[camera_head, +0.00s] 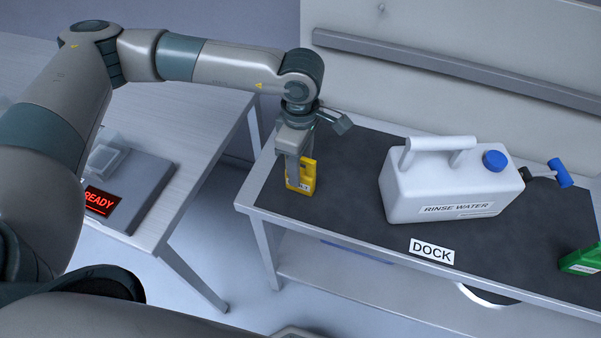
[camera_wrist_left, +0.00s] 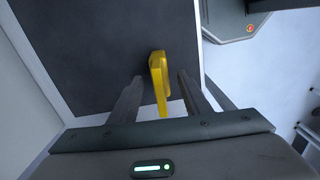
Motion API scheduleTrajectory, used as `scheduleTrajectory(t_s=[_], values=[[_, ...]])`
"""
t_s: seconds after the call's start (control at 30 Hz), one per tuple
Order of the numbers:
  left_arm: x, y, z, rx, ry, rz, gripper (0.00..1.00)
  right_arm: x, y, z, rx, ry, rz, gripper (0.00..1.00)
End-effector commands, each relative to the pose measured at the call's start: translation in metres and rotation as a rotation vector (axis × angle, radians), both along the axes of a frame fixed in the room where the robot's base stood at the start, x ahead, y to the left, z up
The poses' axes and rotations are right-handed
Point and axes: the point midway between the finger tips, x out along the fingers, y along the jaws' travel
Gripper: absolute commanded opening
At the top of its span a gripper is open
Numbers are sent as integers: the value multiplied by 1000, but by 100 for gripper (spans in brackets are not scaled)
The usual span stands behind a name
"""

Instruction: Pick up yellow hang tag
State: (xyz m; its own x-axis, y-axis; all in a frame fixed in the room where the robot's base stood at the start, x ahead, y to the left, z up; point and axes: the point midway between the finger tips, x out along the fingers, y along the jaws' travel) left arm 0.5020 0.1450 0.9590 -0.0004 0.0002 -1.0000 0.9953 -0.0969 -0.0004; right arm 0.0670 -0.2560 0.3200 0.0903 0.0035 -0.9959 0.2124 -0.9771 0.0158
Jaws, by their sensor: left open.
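The yellow hang tag (camera_head: 304,176) stands on the dark mat near the left end of the metal bench. My left gripper (camera_head: 298,185) points down over it and partly hides it in the head view. In the left wrist view the yellow tag (camera_wrist_left: 159,80) shows edge-on between the two fingers of my left gripper (camera_wrist_left: 160,88). The fingers are open, with a gap visible on each side of the tag. My right gripper is in neither view.
A white rinse water jug (camera_head: 440,185) with a blue cap stands right of the tag. A green object (camera_head: 580,260) lies at the bench's right end. The dark mat (camera_head: 345,200) is clear between tag and jug. Another table (camera_head: 190,110) with a READY display (camera_head: 98,200) stands left, across a gap.

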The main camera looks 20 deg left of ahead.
Motion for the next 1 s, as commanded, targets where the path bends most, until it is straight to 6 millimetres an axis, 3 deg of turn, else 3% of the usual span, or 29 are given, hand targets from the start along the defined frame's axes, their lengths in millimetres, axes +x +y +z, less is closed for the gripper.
scheduleTrajectory(t_s=[0.1,0.3,0.77,0.8,0.97,1.0], values=[[-1,0,-11,1,4,1,44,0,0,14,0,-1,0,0],[0,0,-30,1,1,2,44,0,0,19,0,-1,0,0],[0,0,-32,0,0,2,44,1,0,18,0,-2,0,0],[0,0,-32,0,0,2,41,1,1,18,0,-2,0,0],[0,0,-32,0,0,2,3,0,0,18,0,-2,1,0],[0,0,-32,0,0,2,0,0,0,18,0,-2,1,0]])
